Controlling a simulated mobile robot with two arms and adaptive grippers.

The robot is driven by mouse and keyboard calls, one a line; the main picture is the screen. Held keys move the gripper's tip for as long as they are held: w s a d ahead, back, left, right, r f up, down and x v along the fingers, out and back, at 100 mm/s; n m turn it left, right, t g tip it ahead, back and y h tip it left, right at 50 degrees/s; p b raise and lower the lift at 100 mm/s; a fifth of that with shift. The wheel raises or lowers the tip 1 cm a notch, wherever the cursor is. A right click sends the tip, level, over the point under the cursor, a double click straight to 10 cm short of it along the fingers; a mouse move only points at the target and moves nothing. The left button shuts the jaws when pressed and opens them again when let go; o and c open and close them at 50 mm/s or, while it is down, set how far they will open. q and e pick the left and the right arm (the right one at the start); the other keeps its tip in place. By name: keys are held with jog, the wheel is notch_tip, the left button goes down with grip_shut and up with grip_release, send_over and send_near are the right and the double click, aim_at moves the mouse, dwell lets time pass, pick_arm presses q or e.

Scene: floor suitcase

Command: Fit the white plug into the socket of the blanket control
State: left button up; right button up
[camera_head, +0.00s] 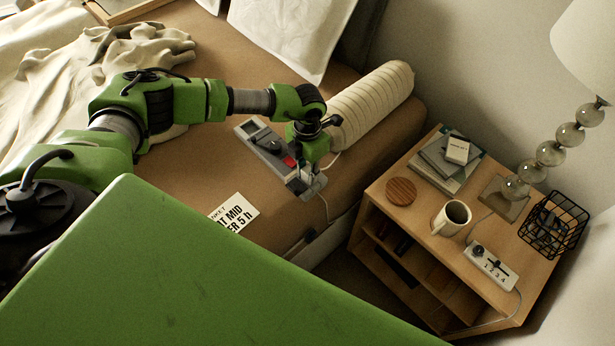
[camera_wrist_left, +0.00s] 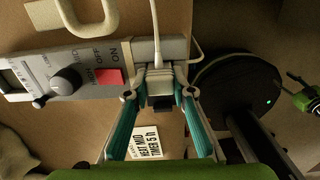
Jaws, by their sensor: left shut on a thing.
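The blanket control (camera_head: 264,143) is a grey box lying along the bed's edge. The left wrist view shows its dial (camera_wrist_left: 66,80) marked MID, a red switch patch (camera_wrist_left: 108,77) and OFF/ON lettering. My left gripper (camera_head: 308,188) points down at the control's near end. Its teal fingers (camera_wrist_left: 160,98) are shut on the white plug (camera_wrist_left: 159,76), whose pale cord (camera_wrist_left: 156,30) runs upward. The plug is right at the control's end block (camera_wrist_left: 174,48). The fingers hide the socket, and I cannot tell whether the plug is inside it.
A card (camera_head: 234,213) reading HEAT MID, TIMER 5 h lies on the bed. A rolled cream blanket (camera_head: 372,100) lies behind the gripper. The nightstand (camera_head: 418,238) at the right holds a mug (camera_head: 451,218), a power strip (camera_head: 490,266), a lamp (camera_head: 548,153) and a wire basket (camera_head: 556,225).

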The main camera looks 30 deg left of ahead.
aim_at(307, 170)
pick_arm(q)
jog(key=shift+f, duration=0.2)
pick_arm(e)
jog(key=shift+f, duration=0.15)
jog(key=shift+f, duration=0.1)
pick_arm(q)
jog(key=shift+f, duration=0.2)
jog(key=o, duration=1.1)
jog(key=shift+r, duration=0.1)
notch_tip(307, 170, up, 12)
jog(key=p, duration=0.9)
pick_arm(e)
notch_tip(307, 170, up, 9)
jog(key=shift+r, duration=0.2)
pick_arm(q)
jog(key=shift+r, duration=0.1)
